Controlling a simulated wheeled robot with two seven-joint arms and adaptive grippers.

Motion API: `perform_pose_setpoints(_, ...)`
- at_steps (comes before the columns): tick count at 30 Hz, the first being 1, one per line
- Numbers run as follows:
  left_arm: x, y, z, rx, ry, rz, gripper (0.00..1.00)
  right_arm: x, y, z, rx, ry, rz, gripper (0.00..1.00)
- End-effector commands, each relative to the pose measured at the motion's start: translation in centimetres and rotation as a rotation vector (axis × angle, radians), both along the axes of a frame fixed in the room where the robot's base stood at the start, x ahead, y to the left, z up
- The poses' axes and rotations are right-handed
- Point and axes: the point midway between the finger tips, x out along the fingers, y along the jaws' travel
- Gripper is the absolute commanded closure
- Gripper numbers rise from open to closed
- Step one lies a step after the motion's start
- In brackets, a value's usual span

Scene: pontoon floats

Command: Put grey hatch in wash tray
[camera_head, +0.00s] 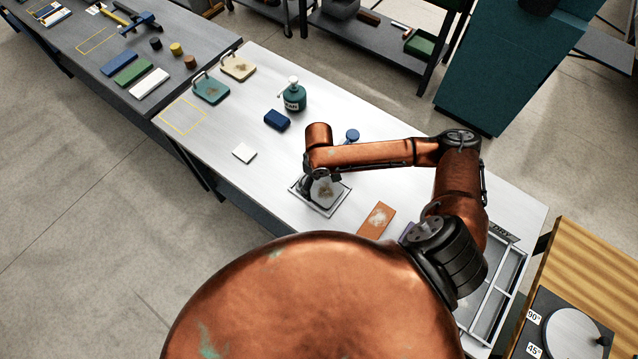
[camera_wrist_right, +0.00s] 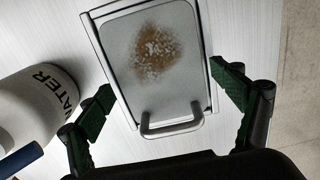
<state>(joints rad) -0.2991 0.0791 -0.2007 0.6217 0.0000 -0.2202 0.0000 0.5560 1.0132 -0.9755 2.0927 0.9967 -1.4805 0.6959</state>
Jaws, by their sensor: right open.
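The grey hatch (camera_head: 326,192) lies in the shallow metal wash tray (camera_head: 325,215) on the light bench. In the right wrist view the hatch (camera_wrist_right: 150,60) carries a brown and white stain, and its bar handle faces me. The tray rim (camera_wrist_right: 98,62) shows around its edges there. My right gripper (camera_wrist_right: 168,96) is open, with one green-padded finger on each side of the hatch's handle end, apart from it. In the head view my right gripper (camera_head: 309,188) is over the tray, partly hidden by its own arm. My left gripper is not in view.
A white WATER bottle (camera_wrist_right: 38,105) stands close left of my right gripper. A blue block (camera_head: 277,120), green bottle (camera_head: 294,96), white square (camera_head: 244,153), teal hatch (camera_head: 210,89) and cream hatch (camera_head: 238,67) lie farther left. An orange plate (camera_head: 377,219) lies right of the tray.

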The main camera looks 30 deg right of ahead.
Motion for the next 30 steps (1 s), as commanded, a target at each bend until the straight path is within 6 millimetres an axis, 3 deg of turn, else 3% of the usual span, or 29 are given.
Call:
perform_pose_setpoints(9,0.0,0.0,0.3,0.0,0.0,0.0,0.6,0.2,0.0,6.6,0.0,-0.007,0.001,0.13)
perform_pose_setpoints(15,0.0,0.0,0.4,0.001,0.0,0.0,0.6,0.2,0.0,9.9,0.0,-0.004,0.001,0.13)
perform_pose_setpoints(21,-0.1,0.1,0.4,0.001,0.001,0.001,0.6,0.1,0.0,11.2,0.0,-0.001,0.0,0.13)
perform_pose_setpoints(30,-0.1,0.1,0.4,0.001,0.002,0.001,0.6,0.1,0.0,11.3,0.001,-0.002,0.0,0.13)
